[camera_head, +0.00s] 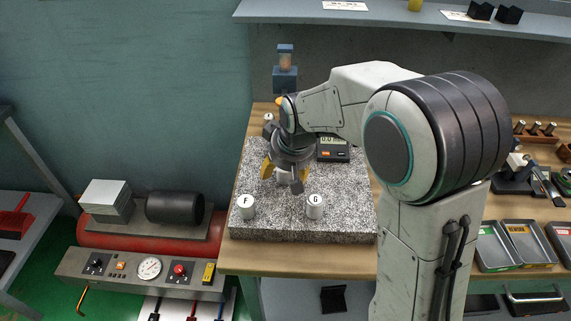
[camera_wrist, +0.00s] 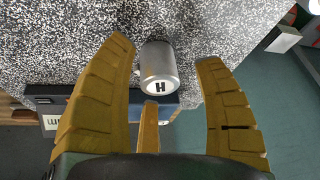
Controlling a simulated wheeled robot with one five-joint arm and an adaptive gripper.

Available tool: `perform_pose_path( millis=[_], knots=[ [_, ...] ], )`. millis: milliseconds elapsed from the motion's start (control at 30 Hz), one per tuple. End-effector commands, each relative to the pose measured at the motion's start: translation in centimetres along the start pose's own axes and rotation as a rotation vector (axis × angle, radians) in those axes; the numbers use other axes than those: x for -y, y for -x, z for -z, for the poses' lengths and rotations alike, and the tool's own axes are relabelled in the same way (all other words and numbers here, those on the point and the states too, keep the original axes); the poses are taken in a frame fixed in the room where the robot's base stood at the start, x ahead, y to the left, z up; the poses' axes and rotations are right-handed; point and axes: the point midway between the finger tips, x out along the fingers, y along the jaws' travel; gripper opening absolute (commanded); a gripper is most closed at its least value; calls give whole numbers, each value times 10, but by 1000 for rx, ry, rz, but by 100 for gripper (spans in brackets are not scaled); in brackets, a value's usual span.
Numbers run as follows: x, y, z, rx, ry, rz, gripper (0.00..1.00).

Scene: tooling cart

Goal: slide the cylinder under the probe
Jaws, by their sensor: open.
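My gripper (camera_head: 283,177) hangs low over the speckled granite plate (camera_head: 345,215), fingers pointing down. In the wrist view its yellow fingers (camera_wrist: 165,58) are spread open around a silver cylinder marked H (camera_wrist: 157,68). Gaps show between the cylinder and the left and right fingers; I cannot tell whether the shorter middle finger touches it. Two similar cylinders, F (camera_head: 247,207) and G (camera_head: 315,206), stand upright near the plate's front edge. A blue stand (camera_head: 285,78) rises behind my gripper. The probe tip cannot be made out; my arm hides that area.
A digital readout (camera_head: 333,148) sits at the plate's back right. Metal trays (camera_head: 500,245) and tools lie on the wooden bench to the right. A red compressor (camera_head: 150,235) stands left of the bench. The plate's front middle is clear between F and G.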

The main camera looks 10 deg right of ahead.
Motion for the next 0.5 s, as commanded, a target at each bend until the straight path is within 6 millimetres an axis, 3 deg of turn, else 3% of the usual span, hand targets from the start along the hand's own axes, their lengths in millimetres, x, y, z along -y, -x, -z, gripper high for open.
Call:
perform_pose_path(
  millis=[367,500],
  knots=[
    [0,-2,0,-1,0,0,65],
    [0,-2,0,-1,0,0,53]
  ],
)
